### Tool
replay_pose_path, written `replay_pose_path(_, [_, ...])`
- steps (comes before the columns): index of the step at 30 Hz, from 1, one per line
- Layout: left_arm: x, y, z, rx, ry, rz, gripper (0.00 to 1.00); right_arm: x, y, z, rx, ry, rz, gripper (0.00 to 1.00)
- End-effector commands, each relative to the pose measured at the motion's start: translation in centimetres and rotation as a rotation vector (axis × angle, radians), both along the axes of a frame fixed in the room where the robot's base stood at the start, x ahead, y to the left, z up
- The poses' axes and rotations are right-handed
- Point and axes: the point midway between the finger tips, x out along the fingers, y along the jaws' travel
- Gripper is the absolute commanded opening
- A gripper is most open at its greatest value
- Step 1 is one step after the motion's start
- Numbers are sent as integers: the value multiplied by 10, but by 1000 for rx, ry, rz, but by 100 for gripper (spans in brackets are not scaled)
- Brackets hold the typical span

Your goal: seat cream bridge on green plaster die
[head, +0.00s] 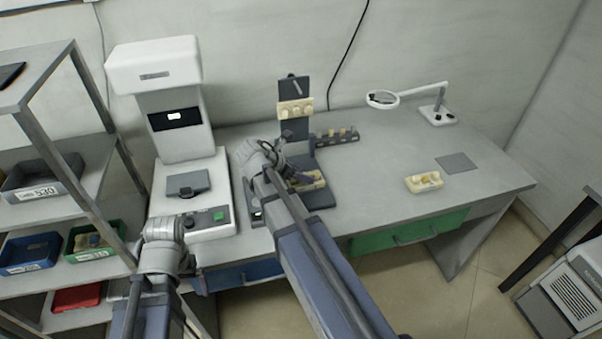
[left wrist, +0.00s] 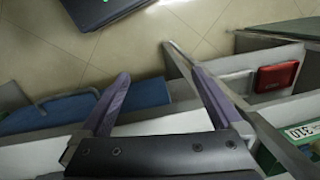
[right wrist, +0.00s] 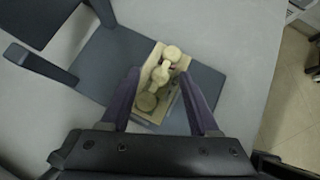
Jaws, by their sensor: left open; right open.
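A cream three-knobbed piece, which looks like the bridge (right wrist: 161,73), lies along a pale block (right wrist: 183,64) on a dark base plate (right wrist: 207,85). In the head view the block (head: 318,182) sits at the foot of the dark upright stand. I cannot tell whether the knobs are a separate bridge or part of the block. No clearly green die shows. My right gripper (right wrist: 159,72) is open, its purple fingers on either side of the block. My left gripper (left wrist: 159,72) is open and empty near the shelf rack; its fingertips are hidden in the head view.
A cream-toothed block (head: 424,183) lies at the bench's right, near a grey mat (head: 458,163). Another cream piece (head: 295,108) is on the stand (head: 293,88). A dark peg rack (head: 336,138) and magnifier (head: 383,99) stand behind. A white machine (head: 160,100) fills the left.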

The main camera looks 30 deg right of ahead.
Motion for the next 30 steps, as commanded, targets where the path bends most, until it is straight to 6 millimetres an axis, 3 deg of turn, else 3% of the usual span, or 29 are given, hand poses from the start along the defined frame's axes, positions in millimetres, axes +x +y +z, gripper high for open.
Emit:
replay_pose_path(5, [0, 0, 6, 0, 0, 0, 100, -1, 4, 6, 0, 0, 1, 62])
replay_pose_path(18, [0, 0, 51, 0, 0, 0, 100, -7, 47, 51, 0, 0, 1, 62])
replay_pose_path(30, [0, 0, 55, 0, 0, 0, 100, -9, 55, 55, 0, 0, 0, 62])
